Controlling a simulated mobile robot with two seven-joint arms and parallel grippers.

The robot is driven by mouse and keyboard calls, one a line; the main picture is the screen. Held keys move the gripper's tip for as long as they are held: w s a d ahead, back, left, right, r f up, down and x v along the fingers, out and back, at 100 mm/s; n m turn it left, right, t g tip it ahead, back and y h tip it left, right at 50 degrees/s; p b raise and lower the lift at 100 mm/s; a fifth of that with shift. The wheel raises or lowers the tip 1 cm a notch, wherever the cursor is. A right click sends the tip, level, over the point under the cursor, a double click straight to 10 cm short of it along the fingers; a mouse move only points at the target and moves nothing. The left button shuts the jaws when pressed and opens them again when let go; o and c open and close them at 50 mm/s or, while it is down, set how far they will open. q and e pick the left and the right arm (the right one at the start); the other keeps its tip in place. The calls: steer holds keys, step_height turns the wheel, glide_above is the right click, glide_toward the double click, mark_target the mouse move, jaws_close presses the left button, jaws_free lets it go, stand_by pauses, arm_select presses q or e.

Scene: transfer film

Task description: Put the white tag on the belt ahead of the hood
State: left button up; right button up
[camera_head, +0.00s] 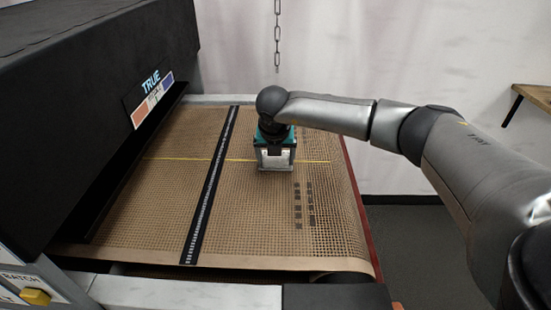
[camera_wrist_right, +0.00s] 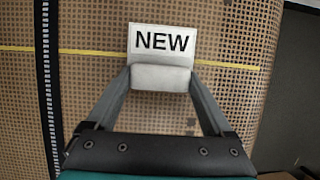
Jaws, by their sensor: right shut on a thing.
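The white tag (camera_wrist_right: 161,41) shows in the right wrist view and reads "NEW" in black letters. My right gripper (camera_wrist_right: 160,78) has its fingers closed at the tag's near edge, over the belt. In the head view the right gripper (camera_head: 274,158) is above the tan mesh belt (camera_head: 165,185), near the yellow line; whether the tag touches the belt cannot be told. The black hood (camera_head: 75,95) covers the belt's left end, with a dark opening along its lower edge. My left gripper is not in view.
A black strip with white marks (camera_head: 211,185) crosses the belt between hood and gripper. A chain (camera_head: 277,35) hangs behind. A wooden shelf (camera_head: 532,95) is at the right. A yellow button (camera_head: 36,297) is at the lower left. The belt between strip and hood is clear.

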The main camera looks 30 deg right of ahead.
steer(key=shift+f, duration=0.15)
steer(key=o, duration=1.1)
steer(key=shift+r, duration=0.2)
steer(key=shift+a+r, duration=0.1)
steer(key=shift+r, duration=0.15)
steer(key=p+v, duration=0.1)
steer(key=v, duration=1)
steer(key=shift+s+r+p, duration=0.15)
steer(key=shift+r+p, duration=0.05)
steer(key=shift+p, duration=0.1)
